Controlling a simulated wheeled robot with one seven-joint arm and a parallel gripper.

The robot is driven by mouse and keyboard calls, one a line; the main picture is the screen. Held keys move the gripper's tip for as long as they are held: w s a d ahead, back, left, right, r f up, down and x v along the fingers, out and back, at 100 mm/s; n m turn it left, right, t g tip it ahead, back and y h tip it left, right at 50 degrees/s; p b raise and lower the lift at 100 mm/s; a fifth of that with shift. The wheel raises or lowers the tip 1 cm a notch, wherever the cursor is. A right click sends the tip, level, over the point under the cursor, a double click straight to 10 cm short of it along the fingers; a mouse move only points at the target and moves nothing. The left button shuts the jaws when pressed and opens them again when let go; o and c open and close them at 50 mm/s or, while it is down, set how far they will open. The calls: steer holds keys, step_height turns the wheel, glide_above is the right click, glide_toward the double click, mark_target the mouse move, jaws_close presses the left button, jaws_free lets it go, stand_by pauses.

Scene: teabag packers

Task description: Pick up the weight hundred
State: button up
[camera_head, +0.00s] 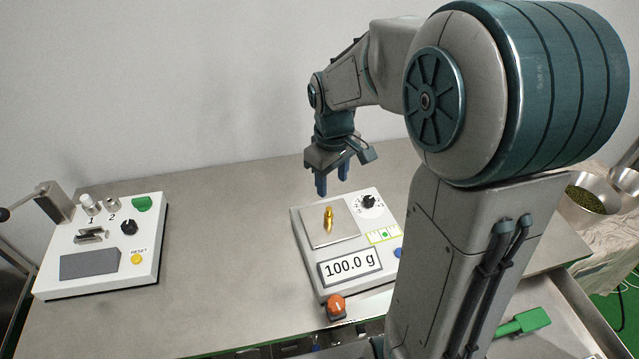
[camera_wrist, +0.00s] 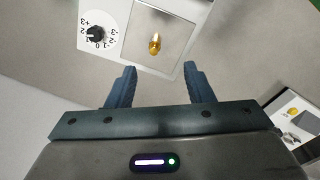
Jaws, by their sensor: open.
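The weight hundred is a small golden weight (camera_head: 329,220) standing on the square metal pan (camera_head: 346,233) of a white scale (camera_head: 308,262). The scale's display (camera_head: 350,267) reads 100.0 g. In the wrist view the weight (camera_wrist: 155,44) shows on the pan (camera_wrist: 172,20), beyond the fingertips and roughly centred between them. My gripper (camera_head: 332,186) is open and empty, with its blue fingers pointing down, above and behind the scale. In the wrist view my gripper (camera_wrist: 158,76) has its two fingers spread apart with nothing between them.
A white control box (camera_head: 100,245) with a yellow reset button stands on the left of the metal table (camera_head: 225,230). A green scoop (camera_head: 523,322) and a bowl of tea (camera_head: 590,199) are at the right. Table between the devices is clear.

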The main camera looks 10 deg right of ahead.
mark_target(329, 209)
steer(key=shift+n, duration=0.7)
steer(key=w+f, duration=0.1)
steer(key=f, duration=0.2)
steer(key=w+f, duration=0.1)
steer(key=f, duration=0.2)
steer(key=f+p, duration=0.1)
steer(key=f, duration=0.2)
steer(key=shift+w+f, duration=0.2)
steer(key=shift+w, duration=0.2)
steer(key=shift+w+d+f+p, duration=0.15)
steer(key=shift+f+p, duration=0.35)
steer(key=shift+f, duration=2.2)
jaws_close()
